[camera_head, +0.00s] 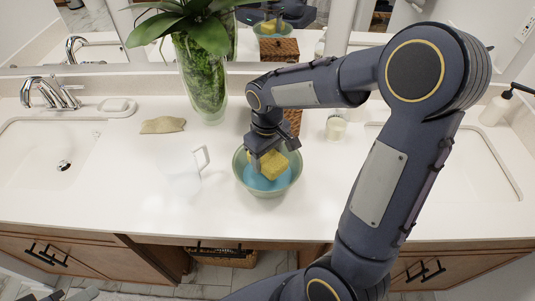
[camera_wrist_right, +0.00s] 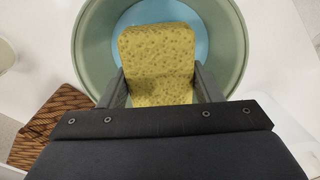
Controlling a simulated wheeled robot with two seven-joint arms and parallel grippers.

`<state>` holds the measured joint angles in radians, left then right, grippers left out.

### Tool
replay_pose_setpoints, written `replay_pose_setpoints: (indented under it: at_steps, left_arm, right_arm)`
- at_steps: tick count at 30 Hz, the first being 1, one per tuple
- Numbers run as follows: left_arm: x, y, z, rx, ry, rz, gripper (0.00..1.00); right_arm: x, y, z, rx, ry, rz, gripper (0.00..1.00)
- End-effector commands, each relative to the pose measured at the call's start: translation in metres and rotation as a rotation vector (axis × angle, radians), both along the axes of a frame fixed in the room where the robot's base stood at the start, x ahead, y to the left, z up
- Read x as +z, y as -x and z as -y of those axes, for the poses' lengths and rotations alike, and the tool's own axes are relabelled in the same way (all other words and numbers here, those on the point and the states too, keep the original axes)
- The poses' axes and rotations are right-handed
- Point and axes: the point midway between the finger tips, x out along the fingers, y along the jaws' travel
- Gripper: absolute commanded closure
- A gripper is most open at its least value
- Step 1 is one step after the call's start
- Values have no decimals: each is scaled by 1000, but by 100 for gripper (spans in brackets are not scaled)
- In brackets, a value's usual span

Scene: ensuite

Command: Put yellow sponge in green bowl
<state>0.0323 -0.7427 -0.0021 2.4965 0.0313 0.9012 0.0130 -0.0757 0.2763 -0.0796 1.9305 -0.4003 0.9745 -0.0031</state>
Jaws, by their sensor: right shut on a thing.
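The yellow sponge (camera_head: 273,165) is between the fingers of my right gripper (camera_head: 266,158), over the green bowl. In the right wrist view the sponge (camera_wrist_right: 157,62) fills the space between the two fingers of the right gripper (camera_wrist_right: 160,85), which touch its sides. The green bowl (camera_head: 241,177) stands on the white counter, with a blue inside bottom. In the right wrist view the bowl (camera_wrist_right: 93,45) surrounds the sponge on the visible sides. I cannot tell whether the sponge touches the bowl's bottom.
A clear pitcher (camera_head: 180,173) stands left of the bowl. A glass vase with a plant (camera_head: 203,80) and a brown woven box (camera_head: 293,120) are behind. A tan cloth (camera_head: 162,125) lies at the left. Sinks are at both sides (camera_head: 45,150). A white candle-like jar (camera_head: 335,128) stands right.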

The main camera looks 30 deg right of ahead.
Motion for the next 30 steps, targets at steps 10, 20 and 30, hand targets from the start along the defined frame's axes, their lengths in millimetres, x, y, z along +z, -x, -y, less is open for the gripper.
replay_pose_setpoints:
  at_steps: [10,20,30]
  left_arm:
    - [-4,0,0,0,0,0,64]
    - [-4,0,0,0,0,0,64]
    - [-4,0,0,0,0,0,64]
  right_arm:
    - [-6,0,0,0,0,0,63]
    - [-6,0,0,0,0,0,16]
    - [-6,0,0,0,0,0,16]
